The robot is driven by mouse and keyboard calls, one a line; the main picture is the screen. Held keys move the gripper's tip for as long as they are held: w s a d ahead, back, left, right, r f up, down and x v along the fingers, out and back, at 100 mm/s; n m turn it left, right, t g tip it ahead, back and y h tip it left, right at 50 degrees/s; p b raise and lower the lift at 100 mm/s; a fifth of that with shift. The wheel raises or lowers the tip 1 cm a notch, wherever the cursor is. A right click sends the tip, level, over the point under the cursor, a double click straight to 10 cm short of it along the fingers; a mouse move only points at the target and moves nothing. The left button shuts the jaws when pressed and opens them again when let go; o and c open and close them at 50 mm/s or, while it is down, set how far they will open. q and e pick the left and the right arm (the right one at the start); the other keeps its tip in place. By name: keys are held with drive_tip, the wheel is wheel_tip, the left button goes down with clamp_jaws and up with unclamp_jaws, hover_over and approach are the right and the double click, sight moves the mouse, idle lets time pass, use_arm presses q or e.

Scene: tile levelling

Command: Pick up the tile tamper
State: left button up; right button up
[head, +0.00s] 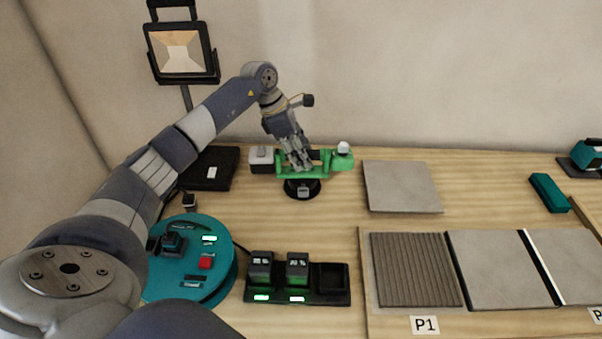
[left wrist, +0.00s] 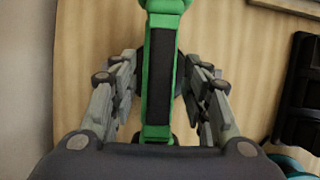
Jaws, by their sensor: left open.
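The tile tamper (head: 318,171) is a green tool with a dark grip, a black round base and a light block at its left end. It stands upright on the wooden table near the back wall. My left gripper (head: 300,163) is right at its handle, reaching down from above. In the left wrist view the green handle with its black grip (left wrist: 159,75) runs between the open fingers of the left gripper (left wrist: 158,88), with a finger on each side. I cannot tell whether the fingers touch it. My right gripper is not in view.
A teal round unit (head: 190,260) and a charger with batteries (head: 297,285) stand in front. A black case (head: 210,169) lies left of the tamper. A loose grey tile (head: 401,186) lies to the right, with laid tiles (head: 497,268) nearer. A teal block (head: 549,192) lies further right.

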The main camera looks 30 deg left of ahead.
use_arm(q)
drive_tip(key=shift+f, duration=0.25)
idle(0.4)
clamp_jaws()
drive_tip(key=shift+w+r, duration=0.1)
drive_tip(key=shift+r, duration=0.05)
